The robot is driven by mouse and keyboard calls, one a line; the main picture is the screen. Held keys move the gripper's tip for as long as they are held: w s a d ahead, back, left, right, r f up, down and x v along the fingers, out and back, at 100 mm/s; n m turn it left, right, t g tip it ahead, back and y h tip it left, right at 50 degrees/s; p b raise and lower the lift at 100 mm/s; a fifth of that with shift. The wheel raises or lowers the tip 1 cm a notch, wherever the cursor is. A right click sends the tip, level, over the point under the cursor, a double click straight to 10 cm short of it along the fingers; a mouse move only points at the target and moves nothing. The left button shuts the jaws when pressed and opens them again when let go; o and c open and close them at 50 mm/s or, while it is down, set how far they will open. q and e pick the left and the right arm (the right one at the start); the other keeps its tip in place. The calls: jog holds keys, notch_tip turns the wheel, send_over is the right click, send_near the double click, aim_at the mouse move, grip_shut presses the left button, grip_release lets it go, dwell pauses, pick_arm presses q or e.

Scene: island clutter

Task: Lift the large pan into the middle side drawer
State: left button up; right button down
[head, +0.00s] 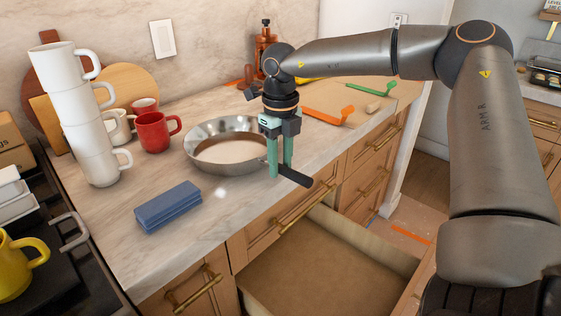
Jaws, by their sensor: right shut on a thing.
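The large pan (207,161) is a round steel pan on the marble counter, and its dark handle (296,178) points toward the front edge. My right gripper (280,168) comes down from above and is shut on the pan's handle near the rim. The pan appears to rest on the counter; any small gap under it cannot be told. An open, empty drawer (325,270) sits below the counter edge, in front of the pan. My left gripper is not in view.
Orange (325,117) and green (372,90) utensils lie at the right. The counter's front edge (240,222) runs between pan and drawer.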

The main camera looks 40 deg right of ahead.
dwell(0.3)
jog(key=shift+w+r, duration=0.1)
jog(key=shift+r, duration=0.05)
jog(key=shift+r, duration=0.15)
jog(key=shift+r+p, duration=0.55)
jog(key=shift+r, duration=0.15)
jog(key=shift+r+p, duration=0.85)
jog(key=shift+r, duration=0.5)
